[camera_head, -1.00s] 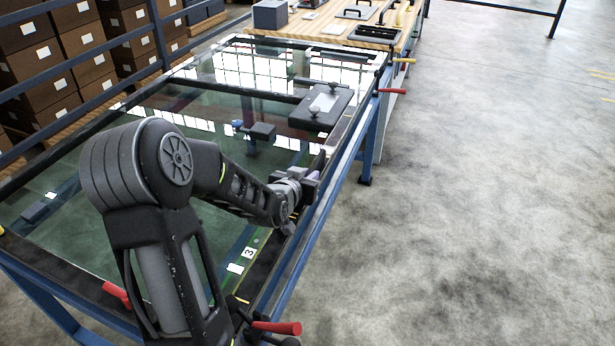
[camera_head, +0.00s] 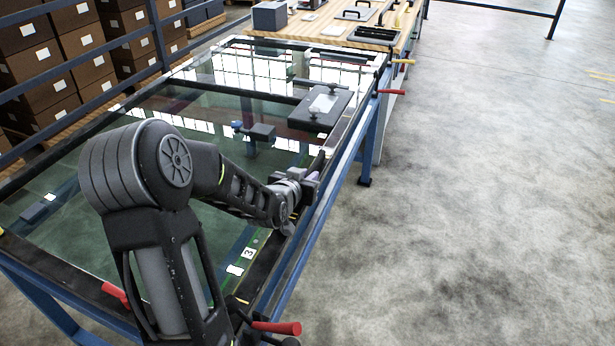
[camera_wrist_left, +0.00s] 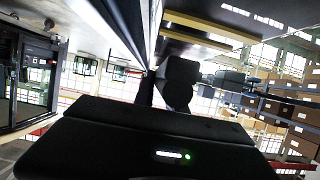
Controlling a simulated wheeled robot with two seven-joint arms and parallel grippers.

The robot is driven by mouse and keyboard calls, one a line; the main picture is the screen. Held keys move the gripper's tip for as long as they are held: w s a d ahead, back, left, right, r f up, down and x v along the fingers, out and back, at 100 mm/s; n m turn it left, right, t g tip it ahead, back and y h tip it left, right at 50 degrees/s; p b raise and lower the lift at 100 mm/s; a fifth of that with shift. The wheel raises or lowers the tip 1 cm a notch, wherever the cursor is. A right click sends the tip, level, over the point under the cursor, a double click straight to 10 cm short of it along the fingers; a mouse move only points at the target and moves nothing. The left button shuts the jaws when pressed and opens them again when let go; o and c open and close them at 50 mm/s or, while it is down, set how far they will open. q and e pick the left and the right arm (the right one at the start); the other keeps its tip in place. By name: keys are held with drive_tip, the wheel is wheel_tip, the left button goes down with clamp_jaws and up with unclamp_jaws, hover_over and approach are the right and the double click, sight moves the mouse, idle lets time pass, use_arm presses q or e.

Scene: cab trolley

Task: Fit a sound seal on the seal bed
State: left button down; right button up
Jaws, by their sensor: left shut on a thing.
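My left gripper (camera_head: 310,184) is at the right-hand edge of the glass-topped blue trolley (camera_head: 345,165), low over the dark border strip. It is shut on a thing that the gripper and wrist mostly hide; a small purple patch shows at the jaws. In the left wrist view dark gripper parts (camera_wrist_left: 178,85) fill the middle, and the held thing cannot be made out clearly. The dark border (camera_head: 262,270) runs along the glass edge beside a "3" label. I cannot tell a seal apart from this border. My right gripper is not in view.
A dark plate with knobs (camera_head: 320,108) lies on the glass beyond the gripper. Red clamp handles (camera_head: 391,91) stick out at the edges. A wooden bench (camera_head: 345,30) with trays and a grey box (camera_head: 270,15) stands behind. Boxes are stacked at left. The floor at right is clear.

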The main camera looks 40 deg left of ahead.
use_arm(q)
drive_tip(key=shift+f, duration=0.1)
drive_tip(key=c, duration=1.3)
unclamp_jaws()
drive_tip(key=shift+v, duration=3.9)
